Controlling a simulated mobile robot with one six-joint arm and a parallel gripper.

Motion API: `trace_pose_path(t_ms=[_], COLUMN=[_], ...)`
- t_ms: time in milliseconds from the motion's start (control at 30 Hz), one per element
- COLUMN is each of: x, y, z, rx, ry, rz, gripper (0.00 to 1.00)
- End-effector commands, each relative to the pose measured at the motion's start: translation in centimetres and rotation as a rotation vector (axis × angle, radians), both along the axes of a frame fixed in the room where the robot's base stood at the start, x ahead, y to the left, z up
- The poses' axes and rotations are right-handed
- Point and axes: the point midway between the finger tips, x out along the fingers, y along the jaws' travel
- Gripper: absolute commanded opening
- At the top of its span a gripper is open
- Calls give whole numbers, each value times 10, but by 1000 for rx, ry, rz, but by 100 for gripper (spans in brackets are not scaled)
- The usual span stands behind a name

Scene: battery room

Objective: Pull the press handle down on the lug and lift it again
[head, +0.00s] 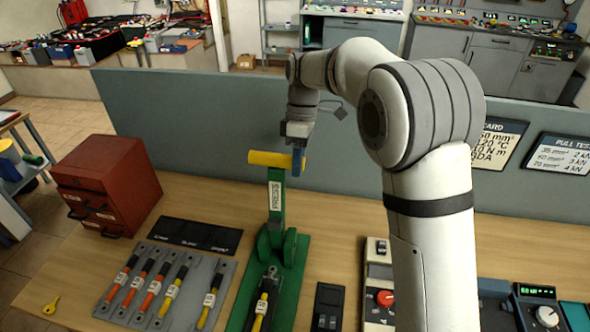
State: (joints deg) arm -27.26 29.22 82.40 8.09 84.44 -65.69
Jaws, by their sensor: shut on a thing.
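The press (290,243) is green and stands on the wooden bench, with its lever upright. Its yellow handle (270,159) lies crosswise at the top of the lever. My gripper (298,158) is shut on the right part of the yellow handle. The arm hides some of the gripper, and I see only one blue finger clearly. A cable (260,308) with yellow and black sleeving and a white tag lies on the press base below the lever. The lug at its end is too small to make out clearly.
A grey rack (222,300) with several tagged cables stands left of the press. A red drawer box (105,180) is further left, and a yellow key (51,306) lies near the front edge. A control box with a red knob (385,298) is right. A grey panel (200,120) closes the back.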

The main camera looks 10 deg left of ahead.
Motion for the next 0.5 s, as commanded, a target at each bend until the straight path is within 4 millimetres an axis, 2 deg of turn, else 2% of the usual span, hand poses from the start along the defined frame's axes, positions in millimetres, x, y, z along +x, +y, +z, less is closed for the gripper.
trace_pose_path(t_ms=[33, 500], x=[1, 6], y=[-1, 1], z=[-14, -15], rx=[-11, -11], ry=[20, 22], rz=[2, 4], gripper=[0, 0])
